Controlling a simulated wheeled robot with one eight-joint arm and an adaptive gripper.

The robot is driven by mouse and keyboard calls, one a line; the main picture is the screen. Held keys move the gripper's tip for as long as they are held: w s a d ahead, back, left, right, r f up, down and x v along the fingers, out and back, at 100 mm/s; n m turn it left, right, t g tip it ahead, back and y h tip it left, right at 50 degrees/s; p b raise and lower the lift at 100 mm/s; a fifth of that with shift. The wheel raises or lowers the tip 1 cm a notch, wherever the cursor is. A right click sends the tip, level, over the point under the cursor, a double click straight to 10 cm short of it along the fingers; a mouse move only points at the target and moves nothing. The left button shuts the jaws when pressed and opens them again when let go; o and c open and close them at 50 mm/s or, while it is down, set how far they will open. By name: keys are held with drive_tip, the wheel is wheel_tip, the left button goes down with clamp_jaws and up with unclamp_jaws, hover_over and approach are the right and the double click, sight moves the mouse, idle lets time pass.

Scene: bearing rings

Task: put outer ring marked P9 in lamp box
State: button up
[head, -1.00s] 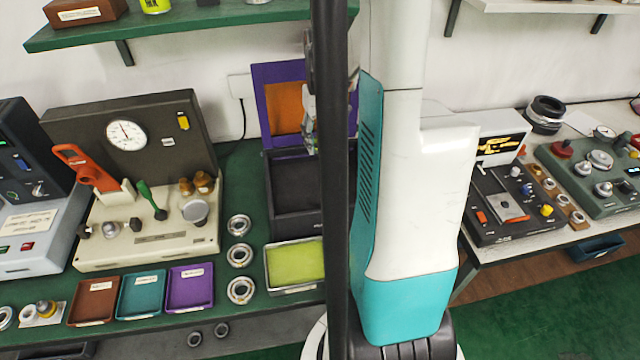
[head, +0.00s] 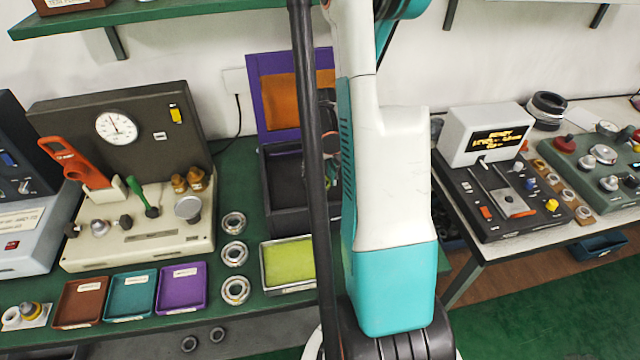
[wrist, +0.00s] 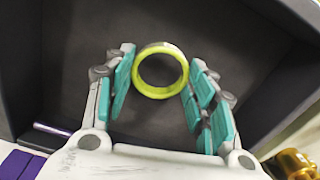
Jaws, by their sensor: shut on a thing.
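My gripper (wrist: 162,72) is shut on a ring (wrist: 160,93) in the wrist view. The ring is metallic with a yellow-green tint, held between the teal finger pads; no P9 mark is readable. Behind it is the dark interior of the open black box (wrist: 60,75), so the gripper is over or inside it. In the head view this box (head: 280,222) has a raised purple lid with an orange panel (head: 283,105). I cannot read a lamp label on it. My arm and a dark post hide the box's right part and most of the gripper.
Several bearing rings (head: 234,252) stand in a column left of the box. A yellow-green tray (head: 288,263) lies in front of it. Brown, teal and purple trays (head: 181,288) and a gauge tester (head: 140,235) are to the left. A display device (head: 490,140) stands on the right table.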

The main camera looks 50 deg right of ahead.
sight(320, 181)
drive_tip(key=shift+f, duration=0.95)
drive_tip(key=shift+f+b, duration=0.25)
drive_tip(key=shift+b, duration=0.1)
drive_tip(key=o, duration=1.1)
drive_tip(key=shift+r, duration=0.1)
drive_tip(key=shift+r, duration=0.1)
wheel_tip(320, 181, up, 12)
drive_tip(key=p, duration=0.3)
drive_tip(key=shift+p, duration=0.4)
